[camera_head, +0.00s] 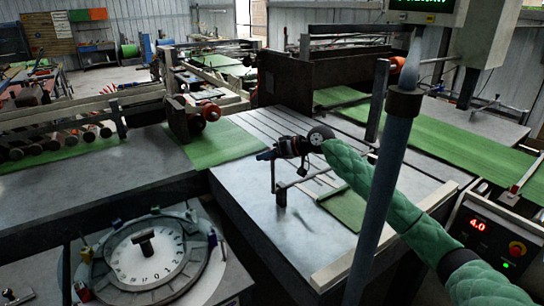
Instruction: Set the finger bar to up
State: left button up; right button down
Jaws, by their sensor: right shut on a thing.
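The finger bar (303,178) is a thin grey rod standing on a short dark post (282,197) over the steel table. A thin upright lever (273,175) rises at its left end. My right arm, in a green quilted sleeve, comes in from the lower right. My right gripper (266,156) is at the top of this lever and shut on it; the fingers are small and dark, so the exact contact is hard to see. My left gripper is not in view.
A grey-blue upright pole (389,180) stands in front of my right arm. A round dial (146,254) with colored clips is at the lower left. A control box (490,237) reading 4.0 is at the right. Green sheet (208,145) lies on the steel table (240,190).

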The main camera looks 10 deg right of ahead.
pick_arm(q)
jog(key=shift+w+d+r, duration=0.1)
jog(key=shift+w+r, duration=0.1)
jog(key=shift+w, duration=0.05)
pick_arm(e)
jog(key=shift+w+a+f, duration=0.1)
jog(key=shift+w+a, duration=0.05)
jog(key=shift+w, duration=0.25)
jog(key=shift+w+a+f, duration=0.1)
jog(key=shift+w+a, duration=0.05)
jog(key=shift+w, duration=0.25)
jog(key=c, duration=1)
grip_release()
jog(key=shift+w+f, duration=0.1)
jog(key=shift+w, duration=0.05)
jog(key=shift+c, duration=0.2)
